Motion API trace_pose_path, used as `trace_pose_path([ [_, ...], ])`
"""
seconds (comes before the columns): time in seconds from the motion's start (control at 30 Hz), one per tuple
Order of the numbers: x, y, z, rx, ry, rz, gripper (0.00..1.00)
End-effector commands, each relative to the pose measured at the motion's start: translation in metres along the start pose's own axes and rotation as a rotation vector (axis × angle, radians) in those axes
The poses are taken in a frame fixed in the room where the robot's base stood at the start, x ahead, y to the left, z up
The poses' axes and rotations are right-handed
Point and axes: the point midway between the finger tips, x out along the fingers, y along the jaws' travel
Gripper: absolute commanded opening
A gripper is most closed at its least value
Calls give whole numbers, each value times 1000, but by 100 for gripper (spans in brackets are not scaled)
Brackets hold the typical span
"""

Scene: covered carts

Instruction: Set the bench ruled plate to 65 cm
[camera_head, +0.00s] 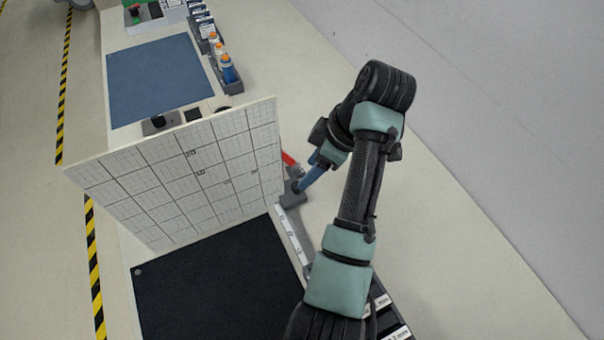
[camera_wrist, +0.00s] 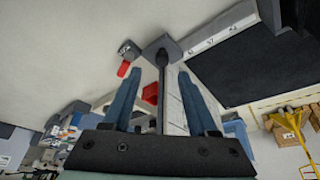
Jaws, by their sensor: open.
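The ruled plate (camera_head: 180,172) is a white upright panel with a black grid, standing across the bench in the head view. A grey carriage (camera_head: 293,190) is at its right foot, on a pale scale rail (camera_head: 291,236) whose numbers I cannot read. A red part (camera_head: 289,159) shows behind the plate's right edge. My gripper (camera_head: 304,183) is at the carriage, with blue fingers. In the wrist view, my open gripper (camera_wrist: 160,74) has a finger on each side of a dark upright bar (camera_wrist: 162,88), with the grey carriage (camera_wrist: 160,47) beyond. Contact cannot be told.
A black mat (camera_head: 215,287) lies in front of the plate and a blue mat (camera_head: 160,77) behind it. A grey rack of bottles (camera_head: 228,75) stands at the back. Labelled bins (camera_head: 385,310) are beside my arm.

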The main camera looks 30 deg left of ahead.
Motion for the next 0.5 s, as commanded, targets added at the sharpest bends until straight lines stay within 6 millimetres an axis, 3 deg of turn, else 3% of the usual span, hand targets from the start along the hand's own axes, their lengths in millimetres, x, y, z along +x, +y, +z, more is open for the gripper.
trace_pose_path([
  [0.03, -22, 1, -2, 3, -2, 3, 59],
  [0.13, -36, 0, -2, 2, -2, 2, 59],
  [0.3, -55, 1, -2, 1, 0, 3, 59],
  [0.5, -62, 0, -2, -1, 1, 2, 59],
])
